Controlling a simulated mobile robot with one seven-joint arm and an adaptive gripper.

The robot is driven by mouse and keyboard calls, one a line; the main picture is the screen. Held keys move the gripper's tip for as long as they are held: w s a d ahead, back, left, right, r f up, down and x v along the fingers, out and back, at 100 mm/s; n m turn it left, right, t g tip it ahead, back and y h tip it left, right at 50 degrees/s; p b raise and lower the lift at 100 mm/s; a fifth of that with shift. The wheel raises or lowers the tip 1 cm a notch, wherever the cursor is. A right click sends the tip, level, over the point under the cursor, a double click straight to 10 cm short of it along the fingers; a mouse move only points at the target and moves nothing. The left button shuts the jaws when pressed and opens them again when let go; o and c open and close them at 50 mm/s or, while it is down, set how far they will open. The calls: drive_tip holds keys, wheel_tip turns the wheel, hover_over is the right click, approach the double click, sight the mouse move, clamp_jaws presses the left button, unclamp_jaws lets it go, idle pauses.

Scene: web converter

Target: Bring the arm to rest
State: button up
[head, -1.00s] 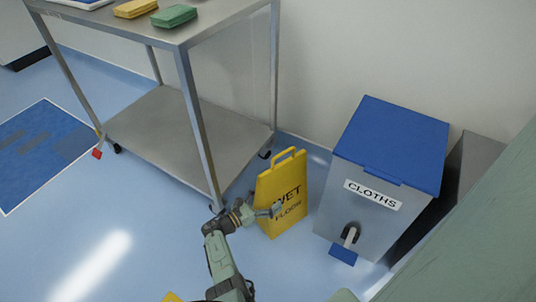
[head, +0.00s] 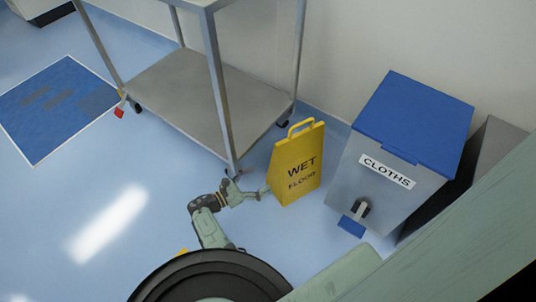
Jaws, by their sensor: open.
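My gripper (head: 256,190) is at the end of my arm, low in the middle of the head view. It is open and holds nothing that I can see. Its fingers point right, toward the left edge of the yellow wet floor sign (head: 296,168). The sign stands upright on the floor. I cannot tell whether the fingertips touch it or only lie close to it in the picture. Part of my arm is hidden behind a dark round part in front.
A steel trolley (head: 190,98) with a lower shelf stands behind my gripper, one leg close by. A grey bin (head: 345,190) with a blue lid and a CLOTHS label stands right of the sign. A blue mat (head: 58,108) lies at left. The floor (head: 60,200) at left is clear.

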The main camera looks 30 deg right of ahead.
drive_tip(key=shift+a, duration=0.4)
